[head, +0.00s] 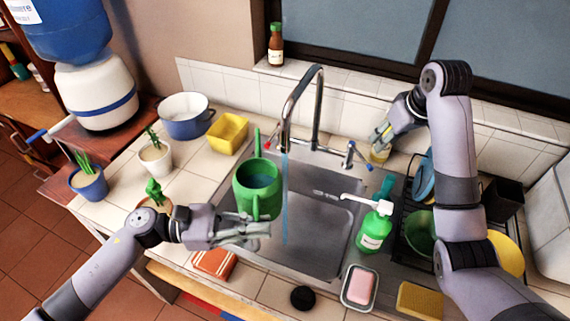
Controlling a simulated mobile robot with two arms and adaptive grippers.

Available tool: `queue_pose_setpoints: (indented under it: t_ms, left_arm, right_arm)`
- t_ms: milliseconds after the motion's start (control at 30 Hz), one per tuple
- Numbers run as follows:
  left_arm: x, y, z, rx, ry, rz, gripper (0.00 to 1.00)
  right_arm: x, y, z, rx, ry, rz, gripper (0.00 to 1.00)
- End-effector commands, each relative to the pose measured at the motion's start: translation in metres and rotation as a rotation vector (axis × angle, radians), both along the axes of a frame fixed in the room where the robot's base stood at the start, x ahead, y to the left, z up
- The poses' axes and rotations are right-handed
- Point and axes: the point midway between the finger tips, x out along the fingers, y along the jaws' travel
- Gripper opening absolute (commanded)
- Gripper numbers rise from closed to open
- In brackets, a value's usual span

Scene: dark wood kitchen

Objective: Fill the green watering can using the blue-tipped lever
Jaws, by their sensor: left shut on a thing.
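The green watering can (243,192) is over the left part of the sink, with its spout toward the back and its handle toward me. My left gripper (262,231) is shut on its handle at the near side. The tap (318,100) arches over the sink. A thin blue stream of water (285,215) falls from it, just right of the can's opening. The blue-tipped lever (350,156) is right of the tap base, and a red-tipped lever (268,144) is on the left. My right gripper (376,137) is behind and right of the blue-tipped lever, apart from it; its opening is unclear.
A green soap bottle (374,230) stands at the sink's right edge, near a dish rack with dishes. A soap dish (359,304) and yellow sponge (420,299) lie in front. A yellow tub (227,134), blue pot (186,128) and potted plants stand on the left counter.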

Motion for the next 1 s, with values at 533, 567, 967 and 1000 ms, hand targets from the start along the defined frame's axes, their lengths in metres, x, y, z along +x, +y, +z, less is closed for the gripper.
queue_pose_setpoints:
  t_ms: [533,567,967,1000]
  left_arm:
    - [0.001,0.000,0.001,-0.002,-0.003,0.000,0.00]
    - [0.001,0.000,0.001,-0.002,-0.003,0.000,0.00]
    - [0.001,0.000,0.001,-0.002,-0.003,0.000,0.00]
    - [0.001,0.000,0.001,-0.002,-0.003,0.000,0.00]
  right_arm:
    - [0.015,0.012,-0.004,0.031,0.083,-0.244,0.00]
    - [0.018,0.014,-0.005,0.034,0.098,-0.294,0.00]
    - [0.045,0.009,-0.014,0.027,0.160,-1.062,0.00]
    - [0.047,0.006,-0.014,0.024,0.152,-1.136,0.00]
